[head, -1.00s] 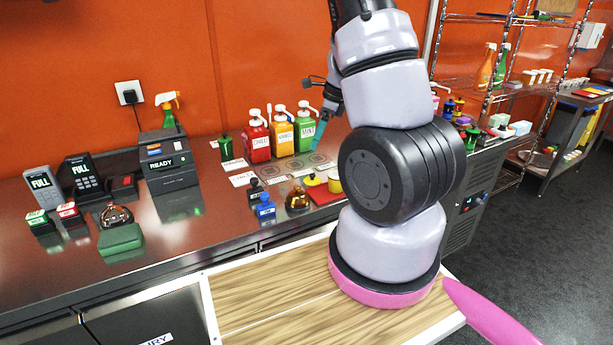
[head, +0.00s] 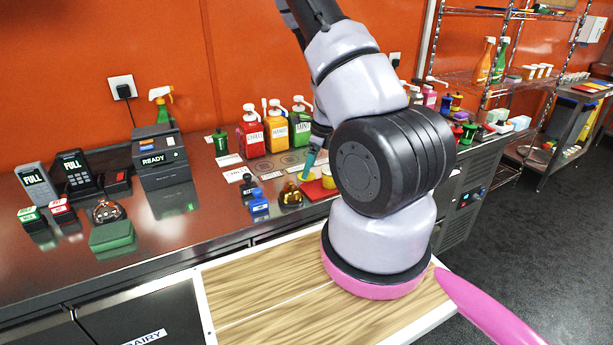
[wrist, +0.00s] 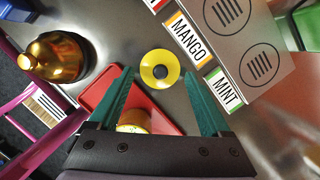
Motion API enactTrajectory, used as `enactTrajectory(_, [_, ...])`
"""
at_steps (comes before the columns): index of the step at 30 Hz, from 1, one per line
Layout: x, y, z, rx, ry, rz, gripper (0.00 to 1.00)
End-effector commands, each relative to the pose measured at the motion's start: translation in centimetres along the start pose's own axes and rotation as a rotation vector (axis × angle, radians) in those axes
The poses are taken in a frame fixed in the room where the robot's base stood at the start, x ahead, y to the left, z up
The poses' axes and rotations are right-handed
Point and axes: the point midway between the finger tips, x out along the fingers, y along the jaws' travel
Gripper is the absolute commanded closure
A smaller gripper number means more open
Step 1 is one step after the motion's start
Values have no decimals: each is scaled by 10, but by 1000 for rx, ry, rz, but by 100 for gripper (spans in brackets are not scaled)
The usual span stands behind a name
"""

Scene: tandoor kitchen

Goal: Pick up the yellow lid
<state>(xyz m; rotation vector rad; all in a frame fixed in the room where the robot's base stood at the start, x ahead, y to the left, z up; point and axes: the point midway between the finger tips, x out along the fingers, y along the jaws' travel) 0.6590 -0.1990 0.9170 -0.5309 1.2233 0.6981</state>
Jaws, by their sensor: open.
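The yellow lid (wrist: 160,69) lies on the steel counter in the wrist view, a round yellow disc with a dark knob at its centre. It sits just beyond the corner of a red board (wrist: 166,122). My gripper (wrist: 158,73) is open, its two teal fingers apart and empty, pointing down at the counter. In the picture the lid lies between the fingertips; I cannot tell how far above it they are. In the head view my gripper (head: 308,163) is low over the counter and largely hides the lid.
A yellow pot (wrist: 133,121) stands on the red board, between the fingers' bases. A shiny amber object (wrist: 58,57) stands left of the board. MANGO (wrist: 187,39) and MINT (wrist: 224,90) cards lie to the right. Sauce dispensers (head: 276,130) stand behind.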

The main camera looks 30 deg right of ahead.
Motion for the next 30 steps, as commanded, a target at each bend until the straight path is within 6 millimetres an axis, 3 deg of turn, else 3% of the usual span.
enactTrajectory(4, [13,0,0,-1,0,0,18])
enactTrajectory(11, [14,-1,0,-1,-1,-1,18])
enactTrajectory(15, [14,-1,0,-1,-1,-1,72])
enactTrajectory(17, [14,-1,0,-1,-1,-1,95])
enactTrajectory(18, [14,0,0,-1,-1,-1,100])
enactTrajectory(30, [15,0,0,-1,1,1,100])
